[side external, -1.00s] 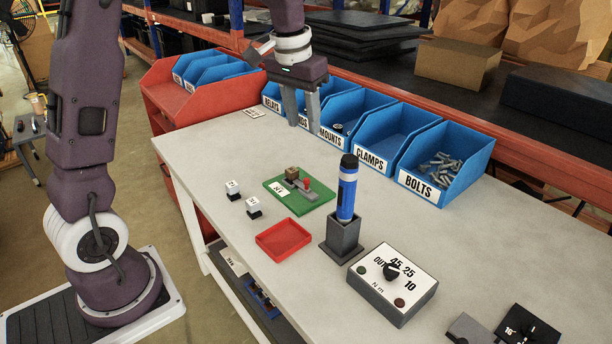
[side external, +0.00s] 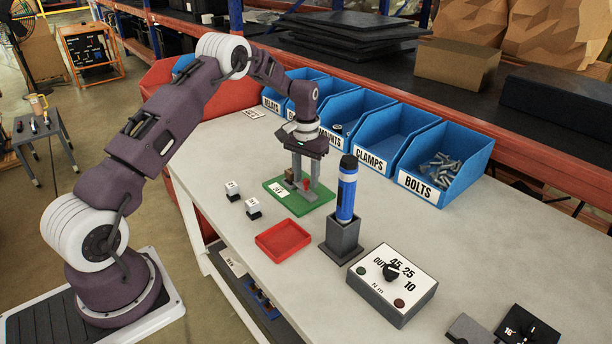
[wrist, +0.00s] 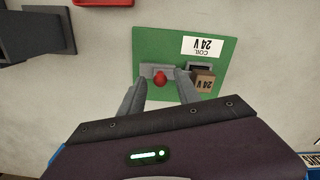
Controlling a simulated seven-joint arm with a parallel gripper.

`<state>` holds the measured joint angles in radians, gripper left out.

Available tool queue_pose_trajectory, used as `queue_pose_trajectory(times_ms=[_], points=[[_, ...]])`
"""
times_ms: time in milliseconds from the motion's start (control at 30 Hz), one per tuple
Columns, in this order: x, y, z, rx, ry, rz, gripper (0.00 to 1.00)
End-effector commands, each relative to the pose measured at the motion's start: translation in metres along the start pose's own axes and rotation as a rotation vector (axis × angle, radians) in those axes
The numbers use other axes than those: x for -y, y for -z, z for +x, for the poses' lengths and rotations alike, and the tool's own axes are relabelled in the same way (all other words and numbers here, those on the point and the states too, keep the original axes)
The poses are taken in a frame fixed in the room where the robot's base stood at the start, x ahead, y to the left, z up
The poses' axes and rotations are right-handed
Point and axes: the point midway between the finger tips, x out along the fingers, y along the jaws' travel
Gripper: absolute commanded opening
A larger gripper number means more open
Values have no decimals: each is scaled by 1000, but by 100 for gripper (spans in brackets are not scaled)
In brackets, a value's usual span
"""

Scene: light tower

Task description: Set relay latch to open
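The relay board (side external: 318,208) is a green plate with a white label, lying on the bench; the wrist view shows it at upper centre (wrist: 150,45). A red knob (wrist: 160,79) on a light grey latch bar (wrist: 146,71) sits on the board. My gripper (side external: 305,187) points down over the board. Its fingers (wrist: 161,80) are open, one on each side of the red knob, with visible gaps. Whether the fingertips touch the bar or board is unclear.
Two small white-topped blocks (side external: 243,198) and a red tray (side external: 284,239) lie near the board. A blue cylindrical tool (side external: 347,190) stands upright in a grey holder (side external: 342,242) to the right. A dial box (side external: 392,284) is farther right. Blue bins (side external: 355,110) line the back.

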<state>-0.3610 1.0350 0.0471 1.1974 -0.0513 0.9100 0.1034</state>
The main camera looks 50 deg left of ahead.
Motion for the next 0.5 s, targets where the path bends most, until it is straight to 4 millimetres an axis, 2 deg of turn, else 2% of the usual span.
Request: queue_pose_trajectory(times_ms=[67,267,500], points=[[0,0,0,0,0,0,39],[0,0,-1,0,0,0,2],[0,0,-1,0,0,0,0]])
